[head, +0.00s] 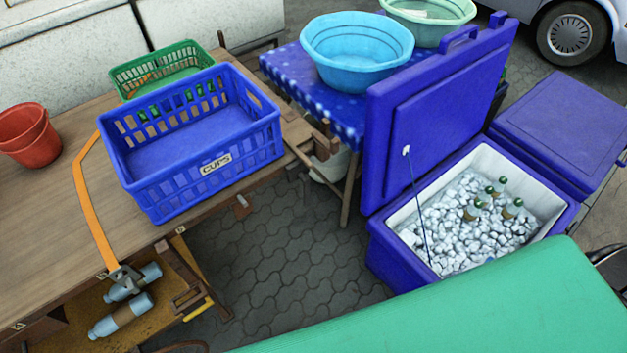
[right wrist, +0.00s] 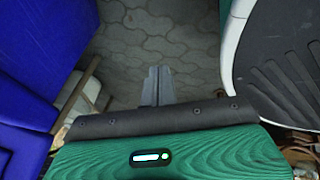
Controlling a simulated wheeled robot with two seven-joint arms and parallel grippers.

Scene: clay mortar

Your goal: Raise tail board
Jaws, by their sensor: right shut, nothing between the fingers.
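My right gripper (right wrist: 157,88) shows in the right wrist view. Its two grey fingers are together, with nothing between them, above grey paving. No gripper shows in the head view, and my left gripper is out of sight. A wooden cart-like table (head: 50,215) fills the left of the head view, with wooden pieces (head: 312,145) at its right end. A mustard-coloured board (head: 75,325) lies below its near edge, with two bottles (head: 122,316) on it. I cannot tell which board is the tail board.
An open blue cooler (head: 375,245) holds ice and bottles. A green surface (head: 470,315) covers the bottom right. Paving (head: 270,260) between table and cooler is clear.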

